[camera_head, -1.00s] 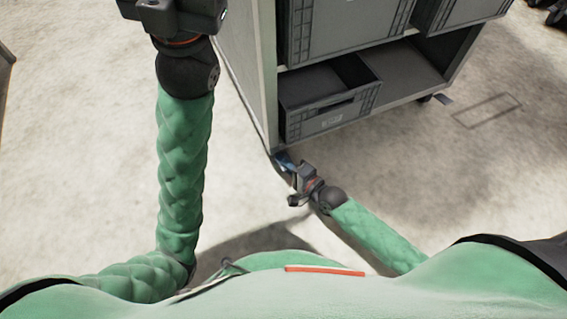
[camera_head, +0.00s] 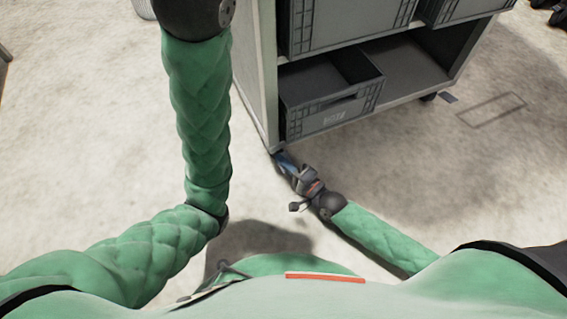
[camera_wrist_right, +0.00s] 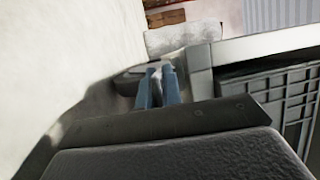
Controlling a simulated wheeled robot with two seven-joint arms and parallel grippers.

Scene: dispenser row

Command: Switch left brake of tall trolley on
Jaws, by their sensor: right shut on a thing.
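The tall trolley (camera_head: 262,95) stands ahead, grey, with crates on its shelves. My right gripper (camera_head: 282,159) is low at the trolley's near left bottom corner. In the right wrist view its blue fingers (camera_wrist_right: 160,86) are close together beside the trolley's corner (camera_wrist_right: 202,82), at a dark part of the left brake (camera_wrist_right: 128,83). The right gripper is shut on this brake, which is mostly hidden behind the fingers. I cannot tell the brake lever's exact tilt. My left arm reaches up past the top edge of the head view; its gripper is outside the picture.
A grey crate (camera_head: 326,118) sits on the trolley's bottom shelf, with bare shelf (camera_head: 410,75) to its right. Another wheel (camera_head: 428,97) shows at the right bottom corner. The pale floor (camera_head: 420,170) is clear in front and to the right.

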